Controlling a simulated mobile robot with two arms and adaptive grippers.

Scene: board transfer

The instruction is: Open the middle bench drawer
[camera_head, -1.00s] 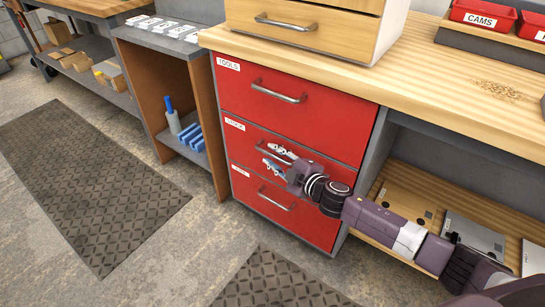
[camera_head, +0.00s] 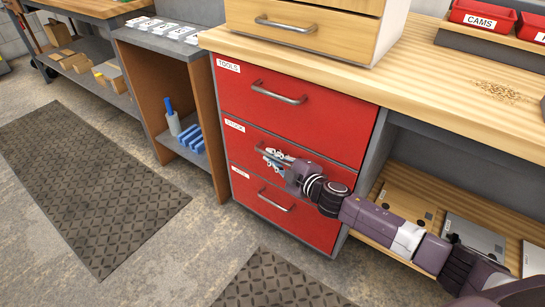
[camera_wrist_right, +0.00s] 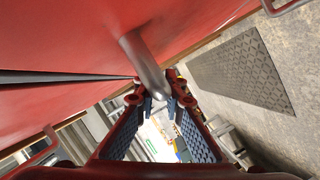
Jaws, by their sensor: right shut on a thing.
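The middle bench drawer (camera_head: 240,146) has a red front with a white label that looks like STOCK. It looks flush with the red drawers above and below. My right gripper (camera_head: 272,158) is at its metal bar handle (camera_head: 260,147), and its fingers are shut on it. The gripper and wrist hide the right part of the handle and drawer front. In the right wrist view, the grey handle (camera_wrist_right: 145,62) runs down between the fingertips (camera_wrist_right: 161,92), against the red drawer face. My left gripper is not in view.
The top drawer (camera_head: 285,120), labelled TOOLS, and the bottom drawer (camera_head: 265,205) look closed. A wooden drawer box (camera_head: 310,40) stands on the worktop (camera_head: 430,85). An open shelf (camera_head: 400,195) is right of the drawers. Bare floor and a dark mat (camera_head: 275,285) lie in front.

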